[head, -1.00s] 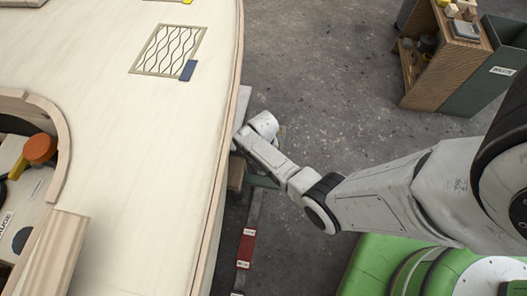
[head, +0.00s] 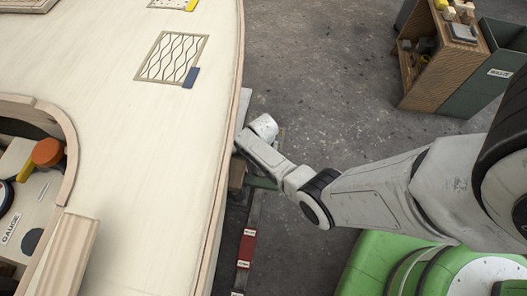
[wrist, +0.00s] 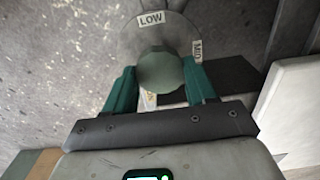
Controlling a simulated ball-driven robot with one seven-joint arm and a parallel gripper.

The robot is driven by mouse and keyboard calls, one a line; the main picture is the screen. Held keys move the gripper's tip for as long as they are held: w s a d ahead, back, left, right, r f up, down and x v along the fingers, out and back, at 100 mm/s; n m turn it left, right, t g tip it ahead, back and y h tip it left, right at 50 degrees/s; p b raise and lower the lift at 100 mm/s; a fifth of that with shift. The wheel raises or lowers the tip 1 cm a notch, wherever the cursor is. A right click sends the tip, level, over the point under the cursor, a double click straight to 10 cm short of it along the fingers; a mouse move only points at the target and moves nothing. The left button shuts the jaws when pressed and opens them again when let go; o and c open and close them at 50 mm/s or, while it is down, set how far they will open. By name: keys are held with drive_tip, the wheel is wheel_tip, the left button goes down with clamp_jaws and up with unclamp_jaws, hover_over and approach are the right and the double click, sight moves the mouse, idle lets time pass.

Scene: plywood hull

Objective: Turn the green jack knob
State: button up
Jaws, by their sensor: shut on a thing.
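The green jack knob (wrist: 160,72) is in the upper middle of the wrist view, a rounded dull-green knob in front of a pale dial plate (wrist: 181,30) with labels reading LOW and MID. My gripper (wrist: 158,88) has its two green fingers on either side of the knob and is shut on it. In the head view my arm reaches down beside the hull's edge, and the wrist end (head: 262,130) is at that edge. The fingers and the knob are hidden there by my wrist and the hull.
The pale plywood hull (head: 120,130) fills the left side, with a cockpit opening holding an orange knob (head: 47,152). A red labelled block (head: 246,248) lies below the hull's edge. A wooden shelf (head: 437,70) and a green waste bin (head: 492,85) stand back right. Grey floor lies between.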

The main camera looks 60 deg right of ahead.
drive_tip(key=o, duration=0.8)
wheel_tip(320, 180, up, 11)
drive_tip(key=p, duration=0.5)
drive_tip(key=shift+f+p, duration=0.1)
drive_tip(key=shift+p, duration=0.3)
drive_tip(key=s+a+r+n+t, duration=0.1)
drive_tip(key=s+a+r+n, duration=0.55)
drive_tip(key=r, duration=0.25)
drive_tip(key=s+a+r+n, duration=0.5)
drive_tip(key=s+r+n, duration=0.2)
drive_tip(key=r, duration=0.3)
drive_tip(key=r+p, duration=2)
drive_tip(key=shift+s+r, duration=0.2)
drive_tip(key=shift+r, duration=0.1)
